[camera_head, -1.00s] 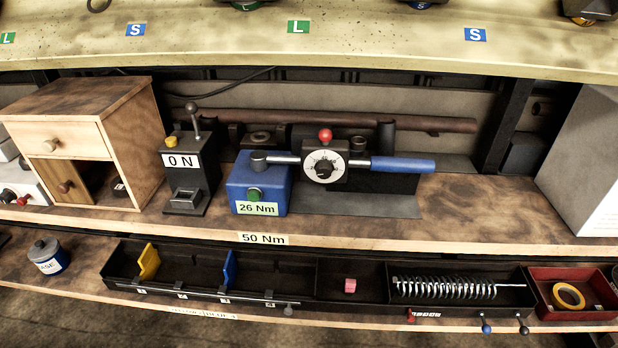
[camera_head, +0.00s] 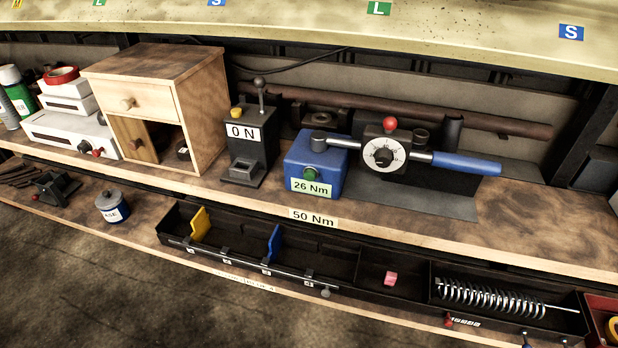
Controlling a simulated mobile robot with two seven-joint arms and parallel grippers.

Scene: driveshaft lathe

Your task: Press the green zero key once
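A small green key (camera_head: 310,173) sits on the front of the blue box (camera_head: 328,157), above a label reading "26 Nm". I take it for the green zero key, though no "zero" marking is legible. A torque wrench with a blue handle (camera_head: 466,163) and a round dial (camera_head: 384,153) extends right from the box. A red knob (camera_head: 390,123) tops the dial's housing. Neither of my grippers is in view.
A black device reading "0 N" (camera_head: 248,150) with a yellow button and a lever stands left of the box. A wooden cabinet (camera_head: 205,105) is further left. Black trays (camera_head: 320,245) lie on the lower shelf. The shelf edge carries "50 Nm".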

